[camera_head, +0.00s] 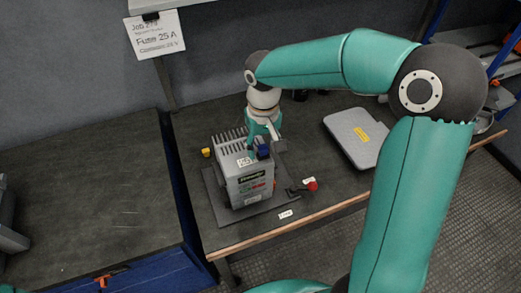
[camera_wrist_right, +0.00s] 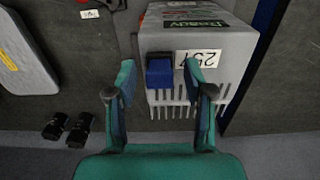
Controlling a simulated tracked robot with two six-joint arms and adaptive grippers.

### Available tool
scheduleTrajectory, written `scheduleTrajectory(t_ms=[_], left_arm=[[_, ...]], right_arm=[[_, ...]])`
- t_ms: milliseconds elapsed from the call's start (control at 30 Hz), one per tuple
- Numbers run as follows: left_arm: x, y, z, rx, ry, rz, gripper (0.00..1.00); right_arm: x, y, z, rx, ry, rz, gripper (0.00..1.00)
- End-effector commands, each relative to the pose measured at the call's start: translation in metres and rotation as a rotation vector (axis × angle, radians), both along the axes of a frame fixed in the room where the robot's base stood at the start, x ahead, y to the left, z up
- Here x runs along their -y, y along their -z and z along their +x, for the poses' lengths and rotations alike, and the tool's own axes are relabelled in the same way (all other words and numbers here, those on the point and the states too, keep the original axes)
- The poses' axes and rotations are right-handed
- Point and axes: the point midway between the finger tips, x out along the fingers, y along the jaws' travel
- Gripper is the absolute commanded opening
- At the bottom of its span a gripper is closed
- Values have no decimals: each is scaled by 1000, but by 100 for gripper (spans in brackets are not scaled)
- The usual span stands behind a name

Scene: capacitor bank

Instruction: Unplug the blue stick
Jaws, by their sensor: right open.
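The blue stick shows as a short dark-blue block (camera_head: 263,151) at the top of a grey finned unit (camera_head: 232,170) on the bench. In the right wrist view the blue block (camera_wrist_right: 159,72) sits against the grey unit (camera_wrist_right: 200,38), beside a white label reading 257. My right gripper (camera_wrist_right: 160,82) is open, with one finger on each side of the blue block in that view and a visible gap on both sides. My left gripper is not in view.
The unit stands on a dark plate. A red knob (camera_head: 313,186) lies to its right and a small yellow block (camera_head: 206,152) to its left. A flat grey case (camera_head: 352,136) lies farther right. Two black objects (camera_wrist_right: 79,130) show in the wrist view. The left table is mostly clear.

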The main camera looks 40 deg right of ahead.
Motion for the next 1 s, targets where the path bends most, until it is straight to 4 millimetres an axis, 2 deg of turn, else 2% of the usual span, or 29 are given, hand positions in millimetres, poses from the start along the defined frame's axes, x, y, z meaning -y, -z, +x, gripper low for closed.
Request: scheduleTrajectory(t_ms=[900,1000], left_arm=[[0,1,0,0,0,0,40],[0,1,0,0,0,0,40]], right_arm=[[0,0,0,0,-1,0,52],[-1,0,0,0,-2,0,37]])
